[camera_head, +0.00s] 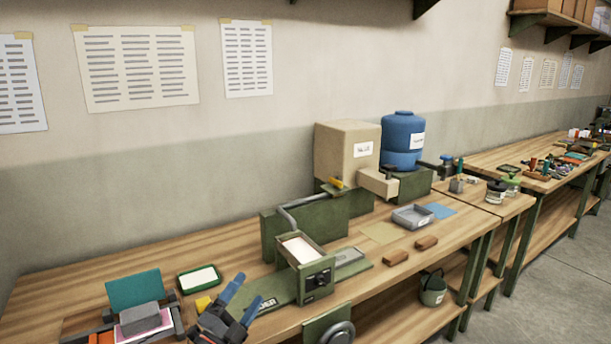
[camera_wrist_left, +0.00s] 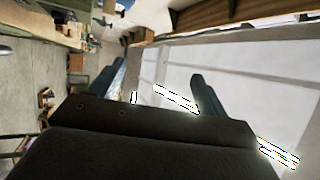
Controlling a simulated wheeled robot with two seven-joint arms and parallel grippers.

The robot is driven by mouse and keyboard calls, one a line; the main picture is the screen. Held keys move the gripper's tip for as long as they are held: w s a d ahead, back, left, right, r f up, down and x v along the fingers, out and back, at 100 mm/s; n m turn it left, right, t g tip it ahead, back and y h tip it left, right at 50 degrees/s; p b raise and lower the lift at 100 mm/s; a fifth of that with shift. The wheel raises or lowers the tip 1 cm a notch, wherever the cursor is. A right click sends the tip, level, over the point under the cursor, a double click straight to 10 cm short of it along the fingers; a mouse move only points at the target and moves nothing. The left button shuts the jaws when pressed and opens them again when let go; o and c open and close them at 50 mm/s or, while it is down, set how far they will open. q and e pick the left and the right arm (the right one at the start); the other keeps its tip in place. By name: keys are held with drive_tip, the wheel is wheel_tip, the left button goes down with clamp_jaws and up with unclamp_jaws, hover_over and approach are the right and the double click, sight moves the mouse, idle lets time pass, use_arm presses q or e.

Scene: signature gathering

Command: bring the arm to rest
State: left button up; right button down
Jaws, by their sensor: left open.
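My left gripper (camera_head: 246,292) is at the lower left of the head view, over the front part of the workbench (camera_head: 70,290). Its two blue-tipped fingers are apart, with nothing visible between them. In the left wrist view the two fingers of the left gripper (camera_wrist_left: 158,74) are also spread and empty, with the floor and a large bright white surface beyond. My right gripper is in neither view.
Beside the gripper are a green tray with white contents (camera_head: 199,279), a grey block on stacked sheets (camera_head: 140,318) and a green machine (camera_head: 305,269). Farther right are two brown blocks (camera_head: 396,258), a grey tray (camera_head: 412,217), a beige box (camera_head: 346,155) and a blue container (camera_head: 403,140).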

use_arm(q)
drive_tip(key=s+a+f+n+g+y, duration=0.35)
drive_tip(key=s+f+n+y, duration=0.2)
drive_tip(key=f+n, duration=0.3)
drive_tip(key=s+a+f+n+g+y, duration=0.3)
drive_tip(key=s+a+f+n+y, duration=0.2)
drive_tip(key=f+n+y, duration=0.4)
drive_tip(key=s+f+n+g+h, duration=0.15)
drive_tip(key=s+f+g, duration=0.4)
drive_tip(key=s, duration=0.55)
drive_tip(key=s+f+n+g+h, duration=0.15)
drive_tip(key=s+f+g, duration=0.25)
drive_tip(key=s+f, duration=0.45)
wheel_tip(320, 180, down, 21)
drive_tip(key=d+g, duration=0.1)
drive_tip(key=d, duration=0.1)
drive_tip(key=s+f, duration=0.3)
drive_tip(key=f, duration=0.7)
drive_tip(key=s+d+f+g, duration=0.1)
drive_tip(key=s+f, duration=0.3)
drive_tip(key=f, duration=0.6)
drive_tip(key=shift+d+f+h, duration=0.15)
drive_tip(key=shift+f+h, duration=0.05)
drive_tip(key=shift+h, duration=0.25)
drive_tip(key=shift+s, duration=0.1)
